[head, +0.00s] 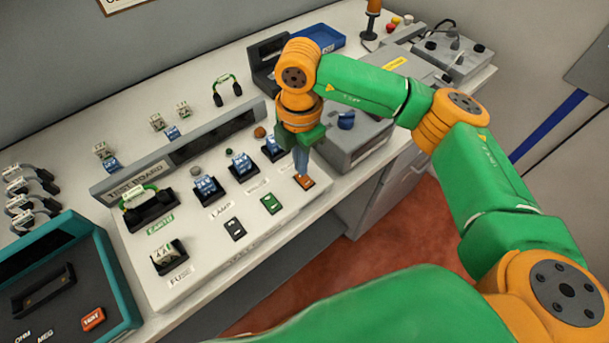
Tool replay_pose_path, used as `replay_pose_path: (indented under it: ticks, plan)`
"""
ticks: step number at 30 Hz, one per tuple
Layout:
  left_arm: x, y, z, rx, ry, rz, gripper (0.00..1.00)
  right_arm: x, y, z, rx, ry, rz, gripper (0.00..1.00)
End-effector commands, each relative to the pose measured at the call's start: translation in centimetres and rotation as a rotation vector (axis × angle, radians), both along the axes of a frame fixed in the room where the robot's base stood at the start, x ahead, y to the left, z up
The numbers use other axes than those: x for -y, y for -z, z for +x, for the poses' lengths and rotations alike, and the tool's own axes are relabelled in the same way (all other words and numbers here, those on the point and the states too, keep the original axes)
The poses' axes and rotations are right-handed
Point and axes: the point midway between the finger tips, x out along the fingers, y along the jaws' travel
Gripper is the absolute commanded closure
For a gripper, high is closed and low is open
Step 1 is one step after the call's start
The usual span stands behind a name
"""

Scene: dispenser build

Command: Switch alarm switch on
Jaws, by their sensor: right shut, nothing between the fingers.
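A white test board (205,277) stands on the bench with a row of three rocker switches along its front: a black one (235,229), a green one (271,204) and an orange-red one (306,183). I cannot read which is labelled as the alarm switch. My right gripper (302,174) points down with its fingers shut and empty, right at the orange-red switch and partly covering it. I cannot tell whether the fingertips touch it, or how its rocker is set. My left gripper is not in view.
Blue-and-white modules (206,188) sit in black sockets behind the switches. A teal-edged meter (105,275) stands at the lower left. A grey box with a blue knob (346,120) is close on the right of the gripper. A blue tray (320,38) lies at the back.

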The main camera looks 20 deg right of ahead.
Motion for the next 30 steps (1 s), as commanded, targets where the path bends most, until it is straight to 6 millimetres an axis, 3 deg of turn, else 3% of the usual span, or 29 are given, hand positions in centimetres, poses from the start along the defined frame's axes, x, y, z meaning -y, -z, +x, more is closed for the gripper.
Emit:
replay_pose_path:
  ticks: [30]
  plan:
    - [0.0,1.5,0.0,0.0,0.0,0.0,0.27,0.0,1.6,0.0,0.0,0.0,0.0,1.0]
